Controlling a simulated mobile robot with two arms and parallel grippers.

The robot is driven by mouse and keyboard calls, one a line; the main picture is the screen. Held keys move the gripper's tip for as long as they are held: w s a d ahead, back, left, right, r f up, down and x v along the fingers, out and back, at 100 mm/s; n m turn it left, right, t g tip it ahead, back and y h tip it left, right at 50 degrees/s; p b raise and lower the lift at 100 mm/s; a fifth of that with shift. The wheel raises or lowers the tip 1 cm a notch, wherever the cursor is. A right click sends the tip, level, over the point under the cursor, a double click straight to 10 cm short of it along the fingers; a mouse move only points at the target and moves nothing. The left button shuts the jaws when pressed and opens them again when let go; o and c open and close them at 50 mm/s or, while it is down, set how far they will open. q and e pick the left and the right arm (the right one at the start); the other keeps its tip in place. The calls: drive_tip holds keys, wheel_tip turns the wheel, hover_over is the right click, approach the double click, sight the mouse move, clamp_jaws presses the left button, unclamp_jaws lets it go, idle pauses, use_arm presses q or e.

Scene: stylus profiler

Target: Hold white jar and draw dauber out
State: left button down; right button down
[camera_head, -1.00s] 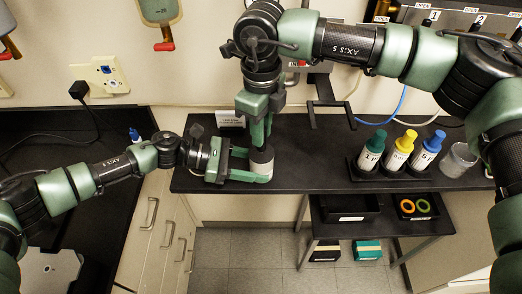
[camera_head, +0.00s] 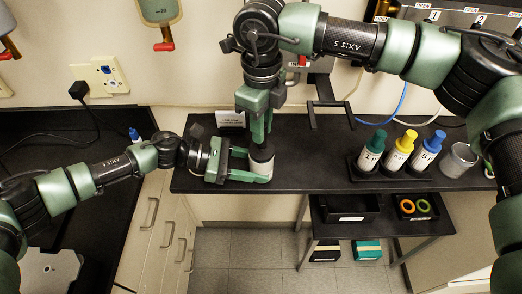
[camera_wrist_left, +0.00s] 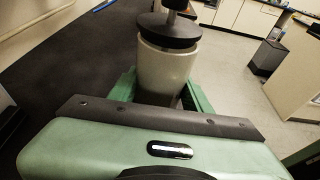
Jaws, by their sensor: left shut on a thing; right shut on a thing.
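The white jar (camera_wrist_left: 168,75) stands upright between the green fingers of my left gripper in the left wrist view. In the head view my left gripper (camera_head: 250,172) is shut on the jar near the bench's front edge. The dauber (camera_wrist_left: 168,30) shows as a black disc-shaped cap with a narrow stem above it, at the jar's mouth. My right gripper (camera_head: 262,142) comes down from above and is shut on the dauber's top. Whether the cap is clear of the jar's rim is hard to tell, and the dauber's lower part is hidden.
A black rack on the right of the bench holds bottles with green (camera_head: 377,138), yellow (camera_head: 407,139) and blue (camera_head: 435,139) caps. A clear beaker (camera_head: 459,159) stands beside them. A small sign (camera_head: 229,117) stands behind the grippers. The bench middle (camera_head: 315,165) is clear.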

use_arm(q)
drive_tip(key=shift+s+a+f, duration=0.1)
drive_tip(key=shift+f, duration=0.2)
use_arm(e)
drive_tip(key=shift+r, duration=0.1)
drive_tip(key=shift+s+r, duration=0.1)
drive_tip(key=shift+r, duration=4.6)
wheel_tip(320, 180, up, 5)
use_arm(q)
drive_tip(key=c, duration=0.9)
unclamp_jaws()
drive_tip(key=o, duration=0.3)
drive_tip(key=shift+w+r, duration=0.1)
drive_tip(key=shift+w, duration=0.1)
